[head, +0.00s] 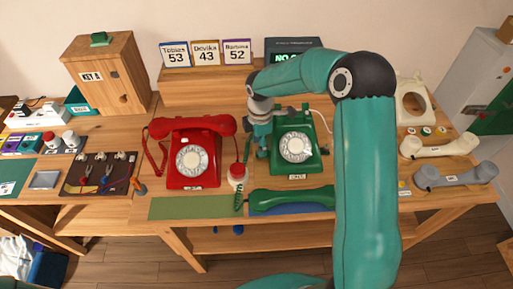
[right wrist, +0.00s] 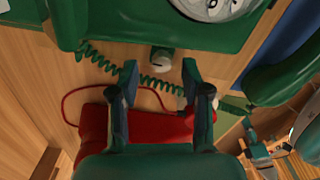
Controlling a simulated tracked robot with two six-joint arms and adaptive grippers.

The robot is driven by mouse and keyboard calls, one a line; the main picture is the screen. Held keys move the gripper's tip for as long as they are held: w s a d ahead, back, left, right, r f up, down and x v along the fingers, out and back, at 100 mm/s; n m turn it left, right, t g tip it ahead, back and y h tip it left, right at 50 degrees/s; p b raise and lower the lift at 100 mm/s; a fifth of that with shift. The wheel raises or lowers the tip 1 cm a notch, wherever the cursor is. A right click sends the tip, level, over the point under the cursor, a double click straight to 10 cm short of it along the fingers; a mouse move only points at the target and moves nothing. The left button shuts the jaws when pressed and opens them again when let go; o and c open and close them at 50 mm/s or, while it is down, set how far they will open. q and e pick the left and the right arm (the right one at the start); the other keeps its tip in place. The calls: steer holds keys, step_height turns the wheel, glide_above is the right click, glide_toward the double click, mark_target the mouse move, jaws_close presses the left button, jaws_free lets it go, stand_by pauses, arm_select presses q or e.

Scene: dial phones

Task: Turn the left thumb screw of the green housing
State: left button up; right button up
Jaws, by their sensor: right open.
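The green housing (head: 312,162) is a dial phone body with a white dial, standing mid-table in the head view. Its green edge (right wrist: 130,22) fills the top of the right wrist view. A small knob (right wrist: 161,59), which looks like the left thumb screw, sits beside that edge. My right gripper (head: 263,152) points down at the housing's left side, partly hidden by its own wrist. In the right wrist view its two fingers (right wrist: 160,72) are apart, with the knob just beyond and between the tips and nothing held. My left gripper is not in view.
A red phone (head: 205,172) stands left of the gripper. A green coiled cord (right wrist: 150,82) runs close to the fingers. A green handset (head: 292,199) lies in front of the housing on a blue mat. A wooden shelf with number cards (head: 205,53) stands behind.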

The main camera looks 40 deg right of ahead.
steer(key=shift+f, duration=1.05)
